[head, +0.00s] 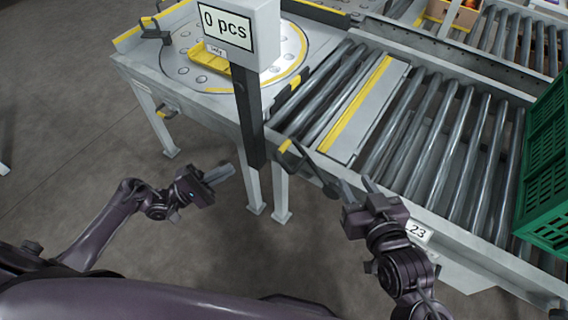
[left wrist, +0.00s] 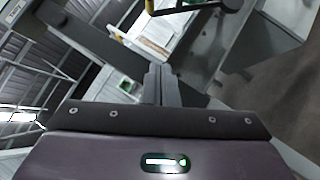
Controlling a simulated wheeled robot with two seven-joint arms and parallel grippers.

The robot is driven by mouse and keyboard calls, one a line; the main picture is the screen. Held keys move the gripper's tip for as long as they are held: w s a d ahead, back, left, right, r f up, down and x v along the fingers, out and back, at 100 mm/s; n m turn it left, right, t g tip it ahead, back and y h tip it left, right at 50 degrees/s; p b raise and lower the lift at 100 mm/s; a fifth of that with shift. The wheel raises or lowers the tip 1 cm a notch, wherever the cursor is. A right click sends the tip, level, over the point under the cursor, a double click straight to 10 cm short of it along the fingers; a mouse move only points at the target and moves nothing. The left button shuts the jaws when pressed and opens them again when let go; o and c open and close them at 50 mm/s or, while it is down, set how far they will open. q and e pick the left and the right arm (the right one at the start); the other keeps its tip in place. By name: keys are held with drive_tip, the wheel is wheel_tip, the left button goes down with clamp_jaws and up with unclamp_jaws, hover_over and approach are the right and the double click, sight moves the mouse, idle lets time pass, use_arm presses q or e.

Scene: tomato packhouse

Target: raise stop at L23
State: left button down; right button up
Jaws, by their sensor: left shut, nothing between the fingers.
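The label reading 23 (head: 418,231) is on the side rail of the roller lane. A flat grey plate with a yellow stripe (head: 358,110) lies across the lane; I cannot tell whether it is the stop. A dark lever with a yellow-marked end (head: 290,150) is at the lane's near edge, left of my right gripper. My right gripper (head: 357,185) is open, beside the near rail, with nothing visible between its fingers. My left gripper (head: 228,172) is shut and empty, over the floor left of the table legs. Its closed fingers (left wrist: 162,85) also show in the left wrist view.
A post with a "0 pcs" sign (head: 226,25) stands in front of the round turntable (head: 285,65) and hides part of it. A green crate (head: 545,165) is on the rollers at the right. The floor (head: 70,110) at the left is clear.

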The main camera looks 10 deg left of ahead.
sight(285, 143)
use_arm(q)
drive_tip(key=shift+a+r+n+h, duration=0.1)
drive_tip(key=shift+r+n+h, duration=0.2)
drive_tip(key=shift+r+h, duration=0.25)
use_arm(e)
wheel_tip(285, 143, up, 2)
drive_tip(key=shift+d+r, duration=0.1)
drive_tip(key=shift+d, duration=0.05)
use_arm(q)
drive_tip(key=shift+r, duration=0.1)
